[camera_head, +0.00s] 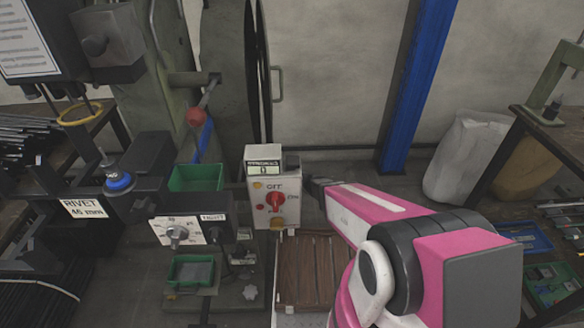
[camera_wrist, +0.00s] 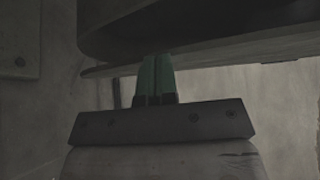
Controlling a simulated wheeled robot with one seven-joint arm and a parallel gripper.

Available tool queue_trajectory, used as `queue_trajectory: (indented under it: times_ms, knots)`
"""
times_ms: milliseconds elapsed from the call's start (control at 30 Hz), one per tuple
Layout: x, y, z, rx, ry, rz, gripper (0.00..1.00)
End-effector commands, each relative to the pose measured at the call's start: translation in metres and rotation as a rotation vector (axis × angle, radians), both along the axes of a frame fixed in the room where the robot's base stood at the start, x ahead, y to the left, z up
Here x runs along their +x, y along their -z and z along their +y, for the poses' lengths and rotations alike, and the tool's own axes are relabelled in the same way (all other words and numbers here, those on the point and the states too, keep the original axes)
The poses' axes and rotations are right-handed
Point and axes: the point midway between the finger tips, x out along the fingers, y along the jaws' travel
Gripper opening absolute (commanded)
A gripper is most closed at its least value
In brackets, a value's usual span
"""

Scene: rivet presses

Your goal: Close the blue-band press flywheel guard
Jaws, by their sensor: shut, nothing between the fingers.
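The press (camera_head: 160,60) at the left is grey-green, with a blue stripe (camera_head: 204,140) low on its side. A large dark, round flywheel guard (camera_head: 228,75) stands beside its body, seen nearly edge-on, with a small handle (camera_head: 277,85) at its right edge. I cannot tell how far the guard stands open. My gripper (camera_head: 310,184) is low and right of the guard, just right of the switch box. In the wrist view my gripper (camera_wrist: 157,75) has its greenish fingers together and empty, below a dark curved edge; whether they touch it is unclear.
A switch box (camera_head: 272,195) with a red knob stands close left of my gripper. Green trays (camera_head: 195,178) and a "RIVET 46 mm" label (camera_head: 83,208) are at the left.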

Motion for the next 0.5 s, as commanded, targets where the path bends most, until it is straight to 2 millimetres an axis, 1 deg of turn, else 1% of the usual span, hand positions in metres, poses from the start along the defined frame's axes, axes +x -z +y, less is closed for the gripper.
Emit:
queue_trajectory:
  times_ms: [33,200,333,500]
  knots:
    - [-0.003,0.0,0.01,0.0,-0.003,0.0,0.0]
    - [-0.007,0.0,0.035,0.0,-0.003,-0.001,0.0]
    - [-0.009,0.0,0.049,0.001,-0.004,0.0,0.0]
    - [-0.01,0.0,0.06,0.001,-0.002,0.0,0.0]
